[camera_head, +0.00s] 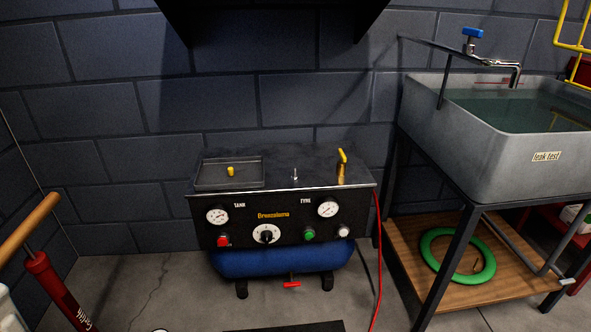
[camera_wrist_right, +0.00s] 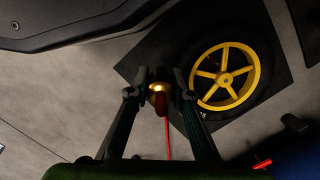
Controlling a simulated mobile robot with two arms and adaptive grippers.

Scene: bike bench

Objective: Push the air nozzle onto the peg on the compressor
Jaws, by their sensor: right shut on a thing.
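The compressor (camera_head: 280,208) stands against the wall in the head view, with a black panel of gauges and buttons over a blue tank. A thin silver peg (camera_head: 295,175) stands upright on its top, bare. My right gripper (camera_wrist_right: 160,88) is shut on the air nozzle (camera_wrist_right: 158,91), a brass-coloured piece with a red part and a red hose (camera_wrist_right: 168,140) trailing from it. The gripper is above the floor, away from the peg, which is not in the wrist view. Neither gripper is in the head view.
A brass fitting with a yellow lever (camera_head: 341,168) stands right of the peg. A tray (camera_head: 212,183) holding a small yellow piece is left. A sink (camera_head: 470,150) stands at right. A wheel with yellow spokes (camera_wrist_right: 248,65) lies on a dark mat.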

